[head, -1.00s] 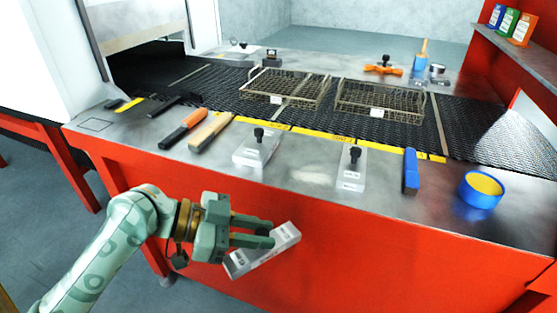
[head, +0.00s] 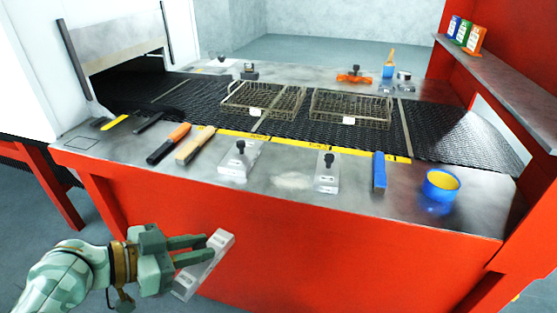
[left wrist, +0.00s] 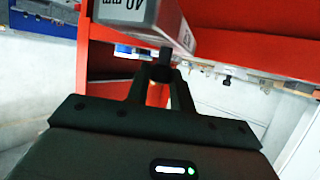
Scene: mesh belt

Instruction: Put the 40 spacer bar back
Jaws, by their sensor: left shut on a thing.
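My left gripper (head: 191,251) is shut on the 40 spacer bar (head: 219,242), a pale grey block. It holds the bar tilted in front of the red bench front, below the steel top. In the left wrist view the bar (left wrist: 135,10) shows a "40 mm" label at the top, just beyond the fingers (left wrist: 163,75). Two similar blocks with black knobs, a left one (head: 238,160) and a right one (head: 327,175), stand on the steel ledge (head: 220,195). My right gripper is not in view.
Orange-handled (head: 168,144) and wooden-handled (head: 195,145) tools lie left on the ledge. A blue bar (head: 379,171) and blue-yellow tape roll (head: 440,188) are to the right. Two wire baskets, left (head: 262,98) and right (head: 350,106), sit on the mesh belt (head: 450,135). A pale smudge marks bare ledge between the knobbed blocks.

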